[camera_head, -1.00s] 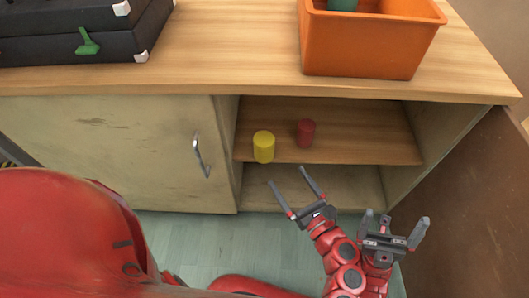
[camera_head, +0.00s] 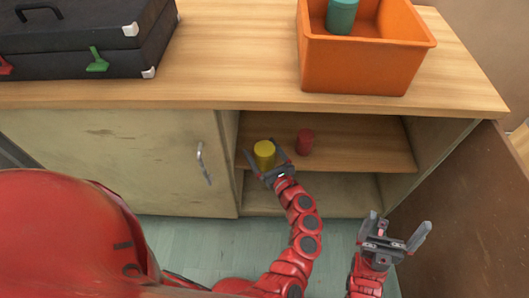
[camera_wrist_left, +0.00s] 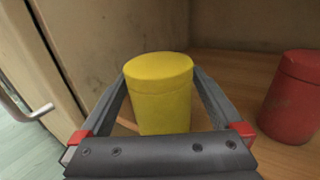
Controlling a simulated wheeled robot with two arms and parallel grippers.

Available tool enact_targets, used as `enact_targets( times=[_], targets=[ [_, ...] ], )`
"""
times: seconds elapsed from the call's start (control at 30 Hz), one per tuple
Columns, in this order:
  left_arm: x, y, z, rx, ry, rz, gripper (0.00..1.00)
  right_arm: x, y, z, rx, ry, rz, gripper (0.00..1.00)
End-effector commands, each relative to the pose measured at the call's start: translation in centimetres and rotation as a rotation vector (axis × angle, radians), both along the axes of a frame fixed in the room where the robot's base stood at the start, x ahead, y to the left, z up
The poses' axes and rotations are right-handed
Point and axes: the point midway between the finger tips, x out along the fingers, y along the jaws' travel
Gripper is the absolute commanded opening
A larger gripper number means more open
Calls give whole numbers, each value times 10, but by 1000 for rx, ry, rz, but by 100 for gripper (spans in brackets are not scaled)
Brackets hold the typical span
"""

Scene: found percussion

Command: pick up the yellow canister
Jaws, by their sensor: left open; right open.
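The yellow canister (camera_head: 264,152) stands upright on the upper shelf inside the open side of the cabinet. My left gripper (camera_head: 263,160) is open at the shelf, with one finger on each side of the canister. In the left wrist view the yellow canister (camera_wrist_left: 160,92) stands between the two spread fingers of the left gripper (camera_wrist_left: 162,100); I cannot tell whether either finger touches it. Its lower part is hidden behind the gripper's palm. My right gripper (camera_head: 394,236) is open and empty in front of the cabinet, at lower right.
A red canister (camera_head: 305,141) stands on the same shelf (camera_head: 360,146), just right of the yellow one. The closed cabinet door (camera_head: 110,160) is at left; an opened door (camera_head: 470,215) is at right. An orange bin (camera_head: 355,68) and a black case (camera_head: 85,60) are on top.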

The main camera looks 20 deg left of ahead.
Motion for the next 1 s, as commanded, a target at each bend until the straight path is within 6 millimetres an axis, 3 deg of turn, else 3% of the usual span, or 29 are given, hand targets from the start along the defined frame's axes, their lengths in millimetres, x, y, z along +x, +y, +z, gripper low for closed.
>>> enact_targets(
  times=[0.1,0.37,0.83,1.0],
  targets=[
    [8,9,2,2,1,0,100,1,0,6,7,5,1,100],
    [10,10,0,1,1,-1,98,1,0,5,9,7,1,100],
    [10,9,0,1,1,-2,14,1,0,5,9,7,1,100],
    [10,9,0,1,1,-2,13,1,0,5,9,7,1,100]
  ],
)
